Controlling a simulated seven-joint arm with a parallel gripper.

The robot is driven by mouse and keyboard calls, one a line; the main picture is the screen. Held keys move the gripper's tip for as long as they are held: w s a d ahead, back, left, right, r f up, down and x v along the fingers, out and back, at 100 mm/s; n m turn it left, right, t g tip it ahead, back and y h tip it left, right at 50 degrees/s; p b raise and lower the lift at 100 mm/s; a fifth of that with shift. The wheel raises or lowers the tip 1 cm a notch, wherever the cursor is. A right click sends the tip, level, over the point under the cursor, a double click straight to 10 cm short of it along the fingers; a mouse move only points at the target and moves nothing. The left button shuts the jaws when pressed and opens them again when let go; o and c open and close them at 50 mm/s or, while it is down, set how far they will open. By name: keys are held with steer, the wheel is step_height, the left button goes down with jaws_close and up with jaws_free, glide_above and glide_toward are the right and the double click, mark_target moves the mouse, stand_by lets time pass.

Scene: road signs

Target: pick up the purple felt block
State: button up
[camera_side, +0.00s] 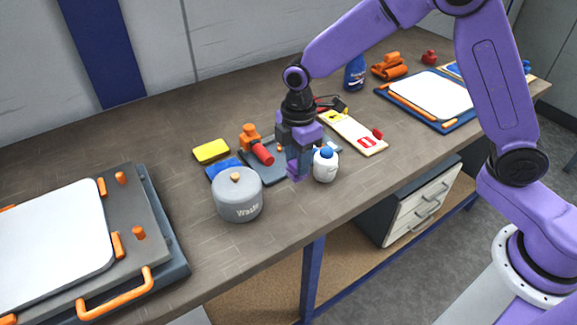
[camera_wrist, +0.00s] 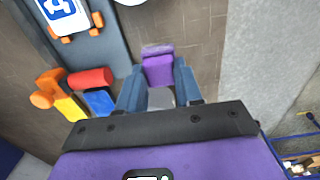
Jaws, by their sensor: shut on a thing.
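The purple felt block (camera_wrist: 158,68) is between my gripper's two blue-grey fingers (camera_wrist: 158,88) in the wrist view. My gripper is shut on it. In the side view my gripper (camera_side: 299,168) points down near the table's front edge, and the purple block (camera_side: 295,172) shows at the fingertips. The fingers hide part of the block. I cannot tell whether its underside touches the table.
A white bottle with a blue cap (camera_side: 325,165) stands close to the right of my gripper. A grey lidded pot (camera_side: 237,197), a red-and-orange tool (camera_side: 257,146), and yellow (camera_side: 211,151) and blue (camera_side: 223,169) blocks lie left. A signboard (camera_side: 354,132) lies behind right.

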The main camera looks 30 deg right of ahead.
steer(key=s+d+r, duration=0.5)
steer(key=s+r, duration=0.2)
steer(key=s, duration=0.3)
steer(key=shift+s, duration=0.2)
steer(key=shift+o, duration=0.4)
